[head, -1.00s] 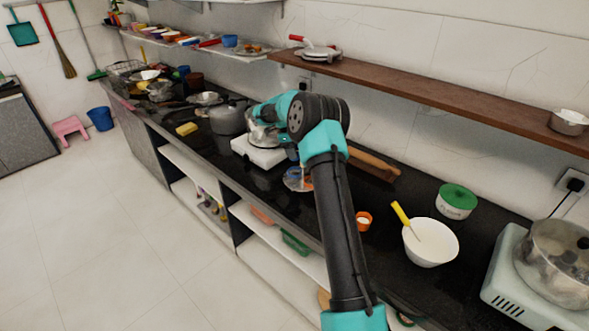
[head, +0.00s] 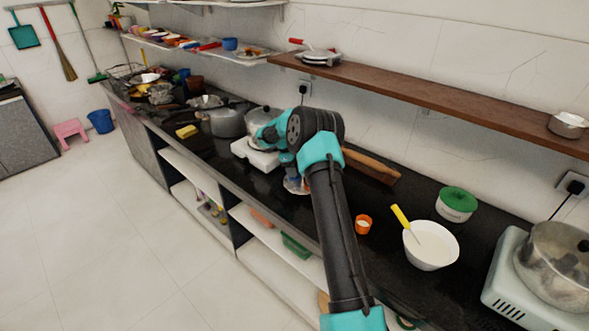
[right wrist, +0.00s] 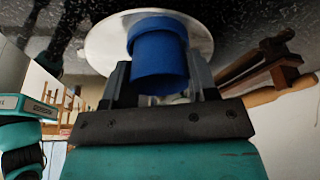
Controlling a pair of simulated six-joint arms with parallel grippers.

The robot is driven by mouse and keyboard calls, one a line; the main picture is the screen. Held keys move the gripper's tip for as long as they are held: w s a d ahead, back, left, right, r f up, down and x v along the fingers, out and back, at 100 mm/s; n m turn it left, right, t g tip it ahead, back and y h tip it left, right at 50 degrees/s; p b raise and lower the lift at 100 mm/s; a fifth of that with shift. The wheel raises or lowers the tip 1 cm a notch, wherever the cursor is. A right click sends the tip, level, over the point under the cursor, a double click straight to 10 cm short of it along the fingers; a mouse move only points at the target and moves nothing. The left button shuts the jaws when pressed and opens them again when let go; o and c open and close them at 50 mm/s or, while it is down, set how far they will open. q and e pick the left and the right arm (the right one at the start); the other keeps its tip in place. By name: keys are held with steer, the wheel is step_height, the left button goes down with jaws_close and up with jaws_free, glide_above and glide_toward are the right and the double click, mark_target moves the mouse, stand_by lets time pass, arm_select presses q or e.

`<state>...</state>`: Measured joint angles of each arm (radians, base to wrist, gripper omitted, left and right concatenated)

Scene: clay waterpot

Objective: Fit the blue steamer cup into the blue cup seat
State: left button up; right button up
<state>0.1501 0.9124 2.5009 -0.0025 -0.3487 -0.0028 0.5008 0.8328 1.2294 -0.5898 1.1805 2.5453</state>
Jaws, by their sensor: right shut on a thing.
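The blue steamer cup (right wrist: 158,60) is between the two fingers of my right gripper (right wrist: 160,78) in the right wrist view, and the fingers are shut on it. A round pale plate (right wrist: 105,45) is right behind the cup's far end. The plate's edge also shows in the head view (head: 292,187), below my right gripper (head: 288,165), whose fingers are small and partly hidden by my arm. The blue cup seat cannot be told apart from the cup, so I cannot tell whether they touch. My left gripper is not in view.
A white stove (head: 255,157) with a metal kettle (head: 258,125) stands just left of the plate. A wooden rolling pin (head: 371,166) lies behind my arm. An orange cup (head: 363,224), a white bowl (head: 431,245) and a green-lidded tub (head: 456,203) stand to the right.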

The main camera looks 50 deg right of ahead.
steer(key=shift+f, duration=0.15)
steer(key=o, duration=0.9)
steer(key=v, duration=1.2)
steer(key=shift+a, duration=0.1)
